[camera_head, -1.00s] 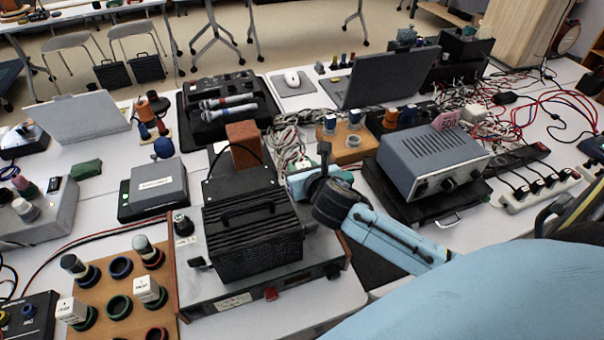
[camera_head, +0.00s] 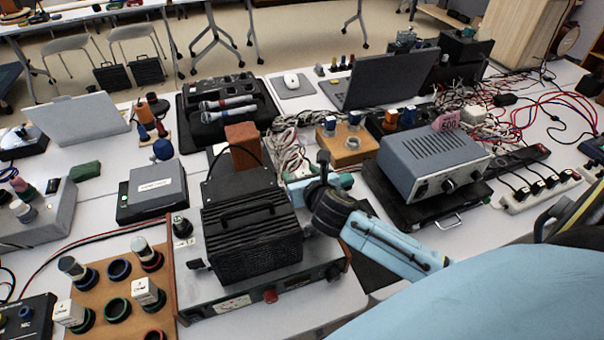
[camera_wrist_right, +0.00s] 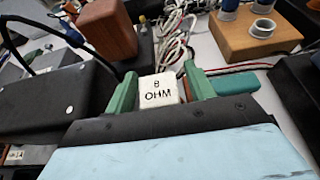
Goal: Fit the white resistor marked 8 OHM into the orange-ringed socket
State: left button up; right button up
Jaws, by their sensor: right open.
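The white resistor (camera_wrist_right: 159,92) marked 8 OHM stands between the green fingers of my right gripper (camera_wrist_right: 161,86) in the right wrist view. The fingers are open, one on each side of it; its lower part is hidden behind the gripper body. The brown board (camera_head: 100,288) at the lower left has blue, red and green ringed sockets; I cannot make out an orange-ringed one. My left gripper is not in view.
The black ribbed box (camera_head: 250,237) stands on a grey instrument between my right gripper and the brown board. A grey-blue amplifier (camera_head: 432,160) stands to the right. A wooden block (camera_head: 347,153) with rings and loose cables lie behind the gripper.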

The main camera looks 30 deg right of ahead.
jog(key=shift+s+r, duration=0.15)
jog(key=shift+r, duration=0.3)
jog(key=p+v, duration=0.2)
jog(key=v, duration=0.9)
jog(key=shift+s+a, duration=0.15)
jog(key=shift+s, duration=0.2)
